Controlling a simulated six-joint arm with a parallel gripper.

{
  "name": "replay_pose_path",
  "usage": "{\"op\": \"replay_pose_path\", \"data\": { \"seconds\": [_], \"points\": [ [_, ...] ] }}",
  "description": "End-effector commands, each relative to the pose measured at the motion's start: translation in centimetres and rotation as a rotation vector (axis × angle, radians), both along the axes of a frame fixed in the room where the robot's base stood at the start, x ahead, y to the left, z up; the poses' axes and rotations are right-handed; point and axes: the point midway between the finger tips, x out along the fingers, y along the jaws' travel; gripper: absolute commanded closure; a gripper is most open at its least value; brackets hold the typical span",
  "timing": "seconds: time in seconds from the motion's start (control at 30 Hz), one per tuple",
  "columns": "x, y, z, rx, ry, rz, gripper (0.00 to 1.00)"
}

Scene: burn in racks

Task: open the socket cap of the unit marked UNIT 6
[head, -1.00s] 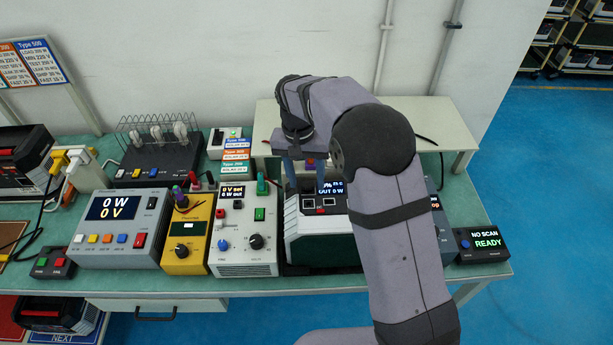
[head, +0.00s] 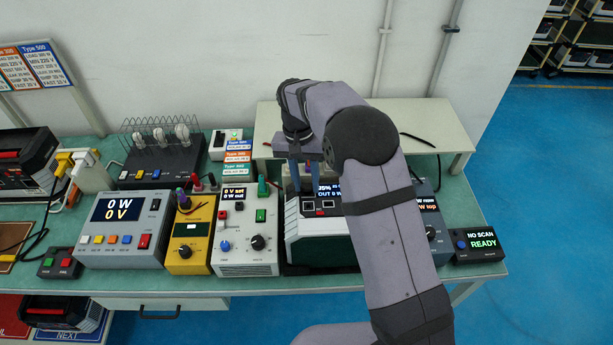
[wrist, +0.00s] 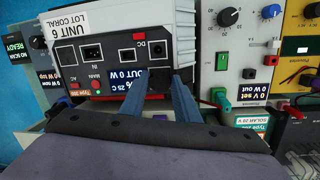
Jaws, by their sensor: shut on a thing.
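The unit marked UNIT 6 (head: 322,240) is a white and dark box with a small lit display on the bench. In the wrist view its white label UNIT 6 LOT CORAL (wrist: 71,32) shows above a dark panel (wrist: 115,68) with several sockets and buttons. My gripper (wrist: 180,73) reaches the panel's edge beside the display, with its two blue-grey fingers close together. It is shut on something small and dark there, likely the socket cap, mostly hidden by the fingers. I cannot tell how far the cap is open. In the head view my gripper (head: 304,186) is at the unit's back.
A white supply (head: 245,232) stands left of the unit, with a yellow meter (head: 190,245) beyond it. A scanner box reading READY (head: 480,243) is at the right. A raised pale shelf (head: 440,125) stands behind. My arm hides the unit's right side.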

Motion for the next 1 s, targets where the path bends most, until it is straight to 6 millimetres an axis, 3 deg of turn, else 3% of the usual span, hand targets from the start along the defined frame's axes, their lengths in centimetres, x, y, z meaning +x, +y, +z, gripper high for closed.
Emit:
{"op": "replay_pose_path", "data": {
  "seconds": [0.03, 1.0],
  "points": [
    [0.3, -0.1, 0.8, -0.002, 0.019, -0.001, 0.94],
    [1.5, 0.0, 0.6, 0.003, 0.284, 0.0, 0.94]
  ]
}}
